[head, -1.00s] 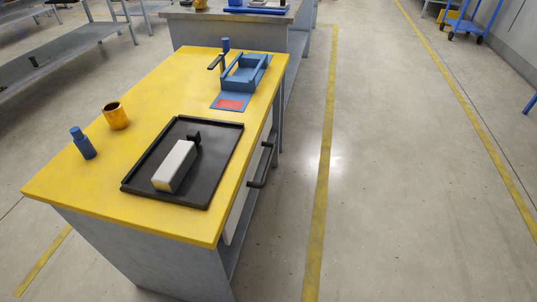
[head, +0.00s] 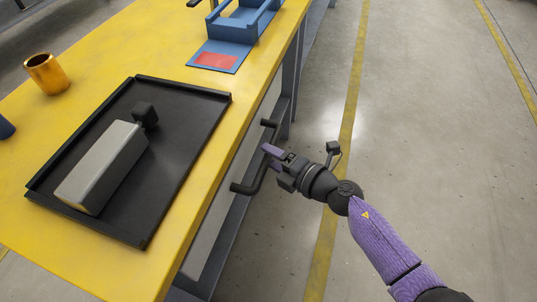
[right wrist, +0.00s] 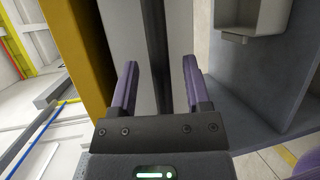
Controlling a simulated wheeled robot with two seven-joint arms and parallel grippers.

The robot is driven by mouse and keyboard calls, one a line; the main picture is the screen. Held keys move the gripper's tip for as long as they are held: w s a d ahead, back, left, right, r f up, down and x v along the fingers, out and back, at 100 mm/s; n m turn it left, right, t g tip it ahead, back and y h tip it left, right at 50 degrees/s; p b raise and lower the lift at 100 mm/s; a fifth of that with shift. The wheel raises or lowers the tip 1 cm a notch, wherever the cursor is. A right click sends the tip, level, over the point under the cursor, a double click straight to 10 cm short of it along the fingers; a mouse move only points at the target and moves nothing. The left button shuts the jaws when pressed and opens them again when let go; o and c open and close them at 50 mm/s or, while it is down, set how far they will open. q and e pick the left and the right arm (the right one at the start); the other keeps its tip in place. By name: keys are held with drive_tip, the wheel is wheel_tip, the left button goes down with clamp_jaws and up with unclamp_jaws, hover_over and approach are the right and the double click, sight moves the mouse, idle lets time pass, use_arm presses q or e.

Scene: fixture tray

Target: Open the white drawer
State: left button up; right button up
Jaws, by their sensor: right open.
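The white drawer (head: 209,229) is set in the table's side, under the yellow top, and its front looks flush and closed. Its black bar handle (head: 250,184) stands out from the front. My right gripper (head: 271,155) is open at the handle, with its purple fingers reaching toward it. In the right wrist view the dark handle (right wrist: 154,35) runs upright between the open fingers of the gripper (right wrist: 160,68), with a gap on each side. The pale drawer front (right wrist: 120,30) is behind it. My left gripper is not in view.
On the yellow table (head: 105,50) lie a black tray (head: 180,155) with a grey-white block (head: 100,168), an orange cup (head: 46,74) and a blue fixture (head: 228,50) with a red patch. The floor (head: 430,130) right of the table is clear.

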drive_tip(key=shift+x, duration=0.85)
clamp_jaws()
idle(0.3)
idle(0.4)
